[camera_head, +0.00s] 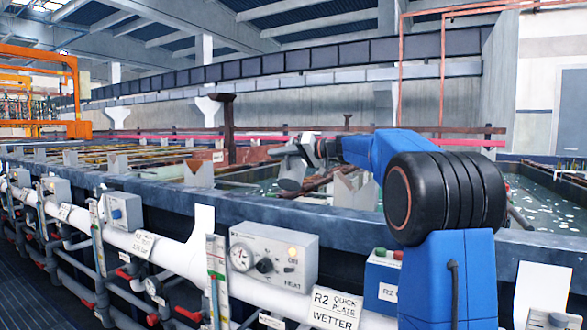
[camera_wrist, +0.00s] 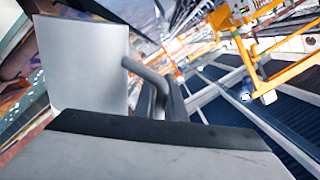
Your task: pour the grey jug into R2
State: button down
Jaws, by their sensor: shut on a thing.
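The grey jug (camera_head: 291,173) is held over the tank line in the head view, and looks tilted. My gripper (camera_head: 311,151) is shut on it, at the end of my blue arm reaching left over the tank rim. In the wrist view, the jug's pale side (camera_wrist: 85,65) and bent handle (camera_wrist: 148,75) show beyond my gripper (camera_wrist: 165,103). The R2 label (camera_head: 335,308) hangs on the white pipe at the front. Greenish liquid (camera_head: 255,184) shows in the tank near the jug. The jug's mouth and any stream are not clear.
The dark tank rim (camera_head: 270,218) runs along the front. Grey V-shaped supports (camera_head: 355,188) stand on the tanks by the jug. A heater box (camera_head: 274,253) and a blue control box (camera_head: 383,276) sit at the front. An orange frame (camera_head: 55,65) stands far left.

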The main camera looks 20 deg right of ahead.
jog(key=shift+r, duration=0.15)
dwell(0.3)
jog(key=shift+w+d+r+m+g, duration=0.2)
jog(key=shift+m+g, duration=0.2)
jog(key=shift+m, duration=0.4)
dwell(0.6)
jog(key=shift+w+d+m, duration=0.3)
jog(key=shift+w+m, duration=0.05)
jog(key=shift+m, duration=0.45)
dwell(0.7)
jog(key=shift+w+d+f+m+g+y, duration=0.1)
jog(key=shift+w+d+m+g+y, duration=0.2)
jog(key=shift+w+d+m+g, duration=0.35)
jog(key=shift+s+a+t, duration=0.1)
jog(key=shift+a+t, duration=0.1)
jog(key=shift+t, duration=0.05)
dwell(0.7)
